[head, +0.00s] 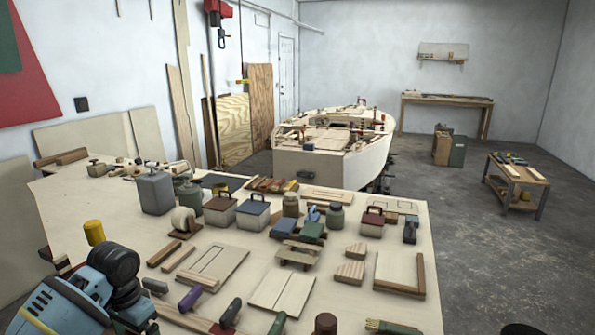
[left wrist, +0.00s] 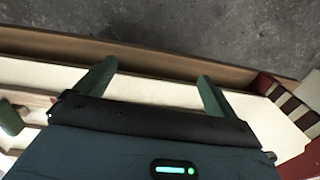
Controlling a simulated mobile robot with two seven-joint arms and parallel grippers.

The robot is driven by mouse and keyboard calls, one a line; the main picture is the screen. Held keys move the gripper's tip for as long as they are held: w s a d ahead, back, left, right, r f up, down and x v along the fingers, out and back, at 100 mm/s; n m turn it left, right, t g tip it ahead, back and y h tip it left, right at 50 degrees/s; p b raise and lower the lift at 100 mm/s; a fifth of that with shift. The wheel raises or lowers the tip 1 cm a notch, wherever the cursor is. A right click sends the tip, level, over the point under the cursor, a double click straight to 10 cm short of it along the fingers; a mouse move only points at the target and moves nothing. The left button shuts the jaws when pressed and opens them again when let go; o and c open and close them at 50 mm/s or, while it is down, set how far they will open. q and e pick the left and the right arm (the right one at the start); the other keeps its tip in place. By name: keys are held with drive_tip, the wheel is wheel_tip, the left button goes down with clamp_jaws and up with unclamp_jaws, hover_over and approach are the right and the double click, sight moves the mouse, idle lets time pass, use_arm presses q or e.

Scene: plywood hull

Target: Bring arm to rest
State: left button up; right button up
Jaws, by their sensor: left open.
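My left gripper (left wrist: 154,86) shows in the left wrist view with its two green fingers spread apart and nothing between them. Behind the fingers lies a pale flat surface (left wrist: 150,92) with a brown wooden edge (left wrist: 185,66), and grey floor (left wrist: 230,30) shows beyond. I cannot tell the gap between the fingertips and that surface. My right gripper is in neither view.
A workbench (head: 75,215) crowded with blocks, tins and tools fills the head view's front. A plywood hull (head: 310,165) stands behind. A low tool table (head: 530,180) is at right, with open floor (head: 480,240) before it.

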use_arm(q)
drive_tip(key=s+d+f+m+t+h, duration=0.1)
drive_tip(key=s+d+f, duration=1.25)
drive_tip(key=s, duration=0.25)
drive_tip(key=s+n+t, duration=0.1)
drive_tip(key=s+n, duration=0.2)
drive_tip(key=s, duration=1.5)
drive_tip(key=w+d+f+t+h, duration=0.1)
drive_tip(key=w+d+f+t, duration=0.2)
drive_tip(key=w+f+t, duration=0.3)
wheel_tip(320, 180, down, 3)
drive_tip(key=shift+w+f+m+t, duration=0.1)
drive_tip(key=shift+w+m+t, duration=0.2)
drive_tip(key=shift+t, duration=0.5)
drive_tip(key=shift+d, duration=0.1)
drive_tip(key=shift+c, duration=0.2)
